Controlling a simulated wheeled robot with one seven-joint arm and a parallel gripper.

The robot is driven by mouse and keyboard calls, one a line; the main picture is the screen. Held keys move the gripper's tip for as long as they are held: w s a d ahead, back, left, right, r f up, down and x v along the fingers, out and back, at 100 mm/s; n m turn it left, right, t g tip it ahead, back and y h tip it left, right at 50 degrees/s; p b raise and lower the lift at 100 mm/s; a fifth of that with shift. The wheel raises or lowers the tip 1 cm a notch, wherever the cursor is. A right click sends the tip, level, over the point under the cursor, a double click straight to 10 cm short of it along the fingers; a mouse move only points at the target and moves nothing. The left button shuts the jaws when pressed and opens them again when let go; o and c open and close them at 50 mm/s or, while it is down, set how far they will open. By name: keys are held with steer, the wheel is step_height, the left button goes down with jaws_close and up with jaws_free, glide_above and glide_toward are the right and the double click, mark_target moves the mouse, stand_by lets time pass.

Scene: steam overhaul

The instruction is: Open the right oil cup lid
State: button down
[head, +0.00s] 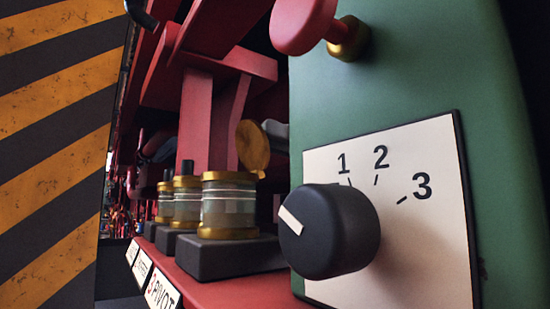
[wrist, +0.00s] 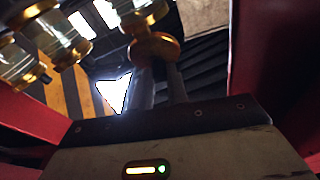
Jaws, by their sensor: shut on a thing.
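The nearest oil cup (head: 229,207), a glass cylinder with brass rims, stands at the right end of a row of cups on dark blocks. Its brass lid (head: 252,146) stands raised, about upright, at the cup's right rim. In the wrist view the lid (wrist: 155,48) is at the fingertips of my gripper (wrist: 157,62), which is shut on it. The same cup (wrist: 142,12) shows at the top edge there. In the head view a grey piece behind the lid looks like part of my gripper (head: 275,130); the rest is hidden by the green panel.
The other oil cups (head: 187,203) stand to the left, with dark knobs on top. A green panel (head: 420,70) with a black dial (head: 330,231) marked 1, 2, 3 fills the right. Red beams (head: 197,120) rise behind the cups. A striped board (head: 50,150) stands at left.

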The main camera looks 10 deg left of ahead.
steer(key=shift+w+d+f+g+y+b, duration=0.25)
steer(key=shift+f+g+y+b, duration=0.35)
steer(key=shift+b, duration=1.65)
steer(key=shift+w+d+f+g+y+b, duration=0.25)
steer(key=shift+g+y+b, duration=0.35)
steer(key=shift+b, duration=1.6)
steer(key=b, duration=0.4)
steer(key=f+g+y+b, duration=0.1)
steer(key=b, duration=0.4)
steer(key=shift+w+a+f+m+y+b, duration=0.2)
steer(key=shift+a+m+y+b, duration=0.1)
steer(key=shift+m, duration=0.1)
steer(key=shift+b, duration=0.45)
steer(key=shift+w+d+r+y+b, duration=0.1)
steer(key=shift+d+r+y+b, duration=0.25)
steer(key=shift+b, duration=0.45)
steer(key=shift+w+r, duration=0.1)
steer(key=shift+r, duration=0.05)
steer(key=c, duration=1.4)
jaws_free()
steer(key=shift+w+d, duration=0.1)
steer(key=shift+o, duration=0.2)
